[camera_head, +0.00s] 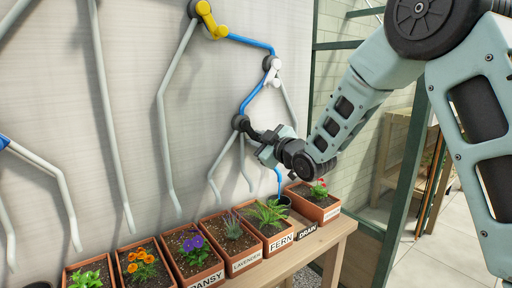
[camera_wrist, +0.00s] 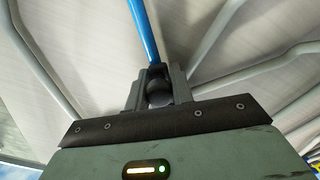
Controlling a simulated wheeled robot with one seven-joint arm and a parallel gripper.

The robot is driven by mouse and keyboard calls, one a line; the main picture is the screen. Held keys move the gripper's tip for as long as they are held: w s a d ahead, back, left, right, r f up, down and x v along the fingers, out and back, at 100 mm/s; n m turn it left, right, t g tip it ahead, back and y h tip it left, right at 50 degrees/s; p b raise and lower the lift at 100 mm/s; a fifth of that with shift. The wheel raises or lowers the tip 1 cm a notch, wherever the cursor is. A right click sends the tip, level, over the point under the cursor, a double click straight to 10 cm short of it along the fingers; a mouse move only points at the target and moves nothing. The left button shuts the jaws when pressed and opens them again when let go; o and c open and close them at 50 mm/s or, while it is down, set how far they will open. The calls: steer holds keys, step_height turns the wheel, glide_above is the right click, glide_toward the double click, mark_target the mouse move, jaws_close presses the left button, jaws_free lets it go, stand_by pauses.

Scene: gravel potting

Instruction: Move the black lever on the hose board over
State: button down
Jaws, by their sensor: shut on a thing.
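The black lever (camera_head: 250,129) is on a round black valve on the hose board (camera_head: 140,90), the pale wall panel carrying the pipes. A blue pipe (camera_head: 254,92) comes down to this valve from a white-handled valve above. My gripper (camera_head: 264,137) reaches in from the right and is shut on the black lever. In the wrist view the gripper's fingers (camera_wrist: 158,88) close around a dark rounded part below the blue pipe (camera_wrist: 143,30). The fingers hide most of the lever there.
A yellow-handled valve (camera_head: 211,20) and a white-handled valve (camera_head: 272,72) sit higher on the board. Below, a wooden bench (camera_head: 330,236) carries a row of planted pots, with FERN (camera_head: 272,234) and a DRAIN label (camera_head: 307,232) near my gripper. A green frame post stands at right.

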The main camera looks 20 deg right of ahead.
steer(key=shift+d+n, duration=0.1)
steer(key=shift+n, duration=0.2)
steer(key=c, duration=1.2)
jaws_free()
steer(key=shift+c, duration=0.2)
steer(key=b+v, duration=0.5)
steer(key=v, duration=1.2)
steer(key=shift+s, duration=0.15)
steer(key=shift+r, duration=0.1)
